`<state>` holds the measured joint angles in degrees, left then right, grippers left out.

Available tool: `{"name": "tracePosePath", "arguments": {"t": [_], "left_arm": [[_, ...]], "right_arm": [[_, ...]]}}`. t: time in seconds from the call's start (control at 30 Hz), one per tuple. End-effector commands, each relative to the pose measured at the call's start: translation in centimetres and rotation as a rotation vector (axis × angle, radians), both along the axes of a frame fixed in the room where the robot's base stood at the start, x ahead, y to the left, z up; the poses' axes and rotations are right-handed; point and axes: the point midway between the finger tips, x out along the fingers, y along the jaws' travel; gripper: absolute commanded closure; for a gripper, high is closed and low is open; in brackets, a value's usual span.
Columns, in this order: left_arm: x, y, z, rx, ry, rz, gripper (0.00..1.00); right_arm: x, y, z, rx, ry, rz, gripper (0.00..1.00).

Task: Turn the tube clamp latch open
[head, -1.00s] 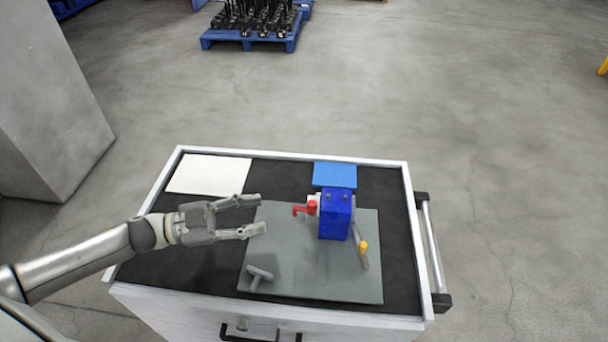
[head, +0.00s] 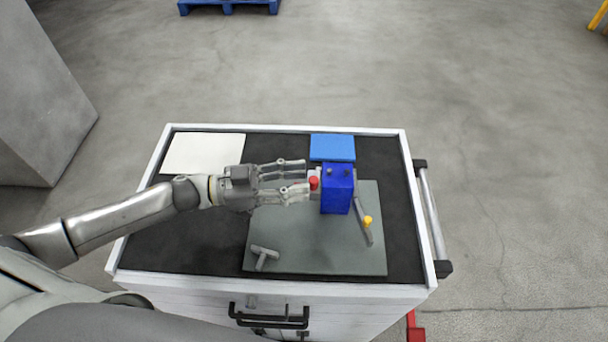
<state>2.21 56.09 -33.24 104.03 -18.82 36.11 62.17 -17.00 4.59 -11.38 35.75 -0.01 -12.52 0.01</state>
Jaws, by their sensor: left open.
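The red latch (head: 314,183) sits on the left side of the blue block (head: 336,190), which stands upright on a grey plate. Only the latch's round red part shows; its arm is hidden behind my gripper's fingers. My left gripper (head: 304,178) comes in from the left and is open, its two fingertips close to the latch. I cannot tell whether a finger touches it. A grey lever with a yellow knob (head: 368,220) is at the block's right side. My right gripper is not in view.
The grey plate (head: 310,255) lies on the cart's black top. A grey T-shaped piece (head: 264,254) stands at its front left. A white sheet (head: 204,153) and a light blue pad (head: 332,147) lie at the back. The cart's handle (head: 432,215) is on the right.

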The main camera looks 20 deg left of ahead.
Motion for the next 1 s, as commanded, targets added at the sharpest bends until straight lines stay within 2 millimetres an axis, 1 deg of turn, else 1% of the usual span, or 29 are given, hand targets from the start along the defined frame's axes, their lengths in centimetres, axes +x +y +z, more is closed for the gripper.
{"name": "tracePosePath", "arguments": {"t": [0.03, 0.1, 0.2, 0.5, 0.8, 0.83, 0.93, 1.0], "left_arm": [[0.3, -0.6, 0.2, -0.001, -0.002, 0.000, 0.60], [0.6, -1.1, 0.2, 0.000, -0.001, 0.000, 0.60], [0.8, -1.6, 0.0, 0.001, 0.000, 0.000, 0.60], [0.9, -1.8, -0.1, 0.002, 0.000, 0.001, 0.60], [0.9, -1.8, -0.1, 0.001, 0.000, 0.000, 0.98], [0.9, -1.8, -0.1, 0.001, 0.000, 0.000, 1.00], [0.8, -1.8, 0.0, 0.001, 0.000, 0.004, 1.00], [0.8, -1.8, 0.2, -0.002, 0.001, 0.021, 1.00]], "right_arm": [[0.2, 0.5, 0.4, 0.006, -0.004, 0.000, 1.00], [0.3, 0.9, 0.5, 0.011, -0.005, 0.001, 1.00], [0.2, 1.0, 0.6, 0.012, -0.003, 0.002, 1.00], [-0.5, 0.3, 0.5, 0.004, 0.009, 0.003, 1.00], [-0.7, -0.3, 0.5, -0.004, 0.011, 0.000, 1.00], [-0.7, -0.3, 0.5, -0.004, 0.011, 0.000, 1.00], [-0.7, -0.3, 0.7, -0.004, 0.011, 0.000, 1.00], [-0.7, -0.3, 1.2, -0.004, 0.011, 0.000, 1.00]]}}
